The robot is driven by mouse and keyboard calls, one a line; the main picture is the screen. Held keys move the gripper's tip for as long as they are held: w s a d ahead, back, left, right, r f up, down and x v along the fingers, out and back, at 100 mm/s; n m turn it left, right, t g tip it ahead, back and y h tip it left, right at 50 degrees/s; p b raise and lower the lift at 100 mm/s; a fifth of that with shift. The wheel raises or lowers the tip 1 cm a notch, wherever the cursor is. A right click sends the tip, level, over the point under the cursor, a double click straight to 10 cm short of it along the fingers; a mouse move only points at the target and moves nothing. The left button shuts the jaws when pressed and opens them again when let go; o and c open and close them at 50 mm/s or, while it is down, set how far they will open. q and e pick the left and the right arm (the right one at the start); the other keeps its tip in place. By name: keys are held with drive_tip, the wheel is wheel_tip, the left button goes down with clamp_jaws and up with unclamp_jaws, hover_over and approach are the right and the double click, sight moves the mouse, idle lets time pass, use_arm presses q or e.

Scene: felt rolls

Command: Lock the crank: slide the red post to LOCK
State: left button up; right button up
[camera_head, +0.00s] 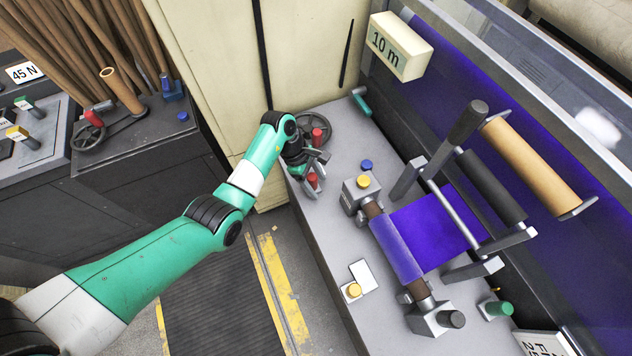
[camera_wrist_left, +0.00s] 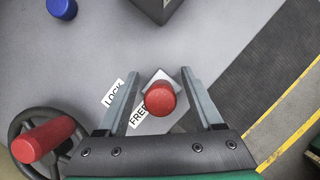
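The red post (camera_wrist_left: 160,98) stands between the two fingers of my left gripper (camera_wrist_left: 157,92) in the left wrist view. The fingers are open, with a gap on each side of the post. The post is beside the FREE label (camera_wrist_left: 138,113); the LOCK label (camera_wrist_left: 113,94) lies farther up and left, partly hidden by a finger. In the head view my left gripper (camera_head: 312,168) is low over the near-left edge of the grey bench, at the red post (camera_head: 313,181). The crank wheel (camera_head: 329,120) with its red handle (camera_head: 317,136) is just behind it. My right gripper is not in view.
The grey bench (camera_head: 340,265) also holds a blue knob (camera_head: 366,165), a yellow-topped block (camera_head: 363,182) and a roller frame with purple felt (camera_head: 425,233). The crank handle (camera_wrist_left: 42,139) is close to the left finger. A cream cabinet (camera_head: 205,60) stands behind the gripper.

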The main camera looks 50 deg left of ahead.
use_arm(q)
clamp_jaws()
idle(1.2)
